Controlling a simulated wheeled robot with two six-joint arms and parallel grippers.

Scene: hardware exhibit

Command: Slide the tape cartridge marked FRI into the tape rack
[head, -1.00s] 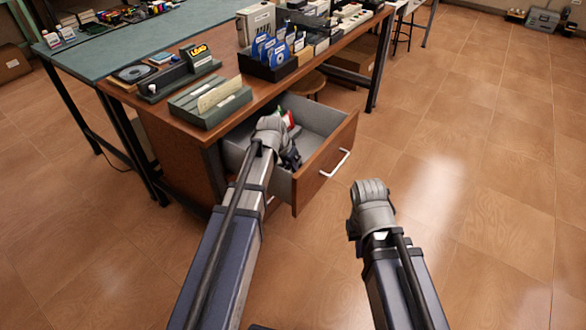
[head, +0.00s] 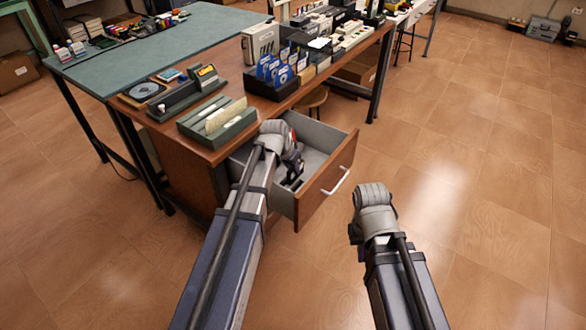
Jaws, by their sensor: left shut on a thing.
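My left gripper (head: 291,165) reaches into the open desk drawer, its fingers pointing down and partly hidden by its wrist. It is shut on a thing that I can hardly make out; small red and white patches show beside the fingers. I cannot read FRI on anything, so I cannot tell which thing is the cartridge. A grey-green slotted rack (head: 232,131) with upright cream pieces stands on the desk's near edge; I cannot tell whether it is the tape rack. My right gripper (head: 356,236) hangs over the floor, right of the drawer, its fingers mostly hidden.
The drawer (head: 323,188) stands pulled out, with a white handle. On the desk are a black box of blue sleeves (head: 274,70), a dark stand (head: 186,99) and a white case (head: 261,43). A green mat (head: 120,60) covers the table behind.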

